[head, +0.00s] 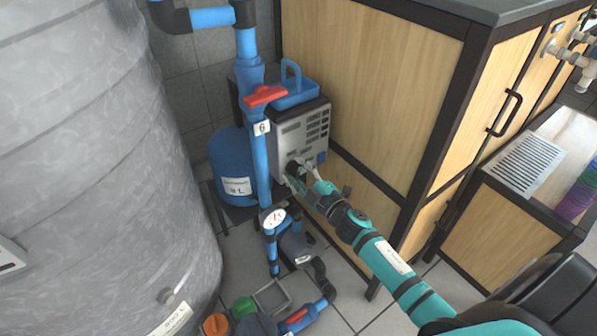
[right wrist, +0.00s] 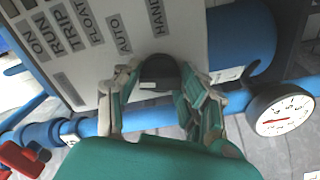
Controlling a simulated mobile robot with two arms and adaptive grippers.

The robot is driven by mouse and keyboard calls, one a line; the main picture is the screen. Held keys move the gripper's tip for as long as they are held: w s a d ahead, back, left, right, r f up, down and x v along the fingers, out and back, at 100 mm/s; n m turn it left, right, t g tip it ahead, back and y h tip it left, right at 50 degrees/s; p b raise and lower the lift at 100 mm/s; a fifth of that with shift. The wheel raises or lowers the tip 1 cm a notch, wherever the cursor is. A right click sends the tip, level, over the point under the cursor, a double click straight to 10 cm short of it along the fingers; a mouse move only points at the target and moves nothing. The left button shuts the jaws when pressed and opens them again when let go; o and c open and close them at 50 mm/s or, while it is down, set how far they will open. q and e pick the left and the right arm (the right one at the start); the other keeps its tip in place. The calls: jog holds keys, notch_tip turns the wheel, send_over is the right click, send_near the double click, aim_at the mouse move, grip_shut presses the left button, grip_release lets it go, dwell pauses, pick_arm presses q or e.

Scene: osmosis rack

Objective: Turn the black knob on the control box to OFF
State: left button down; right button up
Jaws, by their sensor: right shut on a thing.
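The control box (head: 301,135) is a grey metal box with vents, beside the blue pipe in the head view. In the right wrist view its labelled face (right wrist: 100,40) shows the words ON, TRIP, FLOAT, AUTO and HAND. The black knob (right wrist: 158,72) sits on that face between my right gripper's fingers, with a pale mark on its front. My right gripper (right wrist: 160,95) is shut on the knob, one finger on each side. In the head view my right gripper (head: 306,178) reaches the lower part of the box. No OFF label is readable. My left gripper is not in view.
A blue pipe (head: 260,165) with a red valve handle (head: 265,96) runs in front of the box. A pressure gauge (head: 274,217) sits below. A large grey tank (head: 90,150) fills the left, and a wooden cabinet (head: 380,85) stands close on the right.

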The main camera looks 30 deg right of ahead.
jog(key=shift+f+n, duration=0.1)
jog(key=shift+n, duration=1.2)
jog(key=shift+a, duration=0.1)
jog(key=o, duration=1.2)
jog(key=shift+s, duration=0.1)
jog(key=s, duration=0.4)
jog(key=s+d, duration=0.1)
jog(key=s, duration=0.6)
jog(key=shift+s+d, duration=0.4)
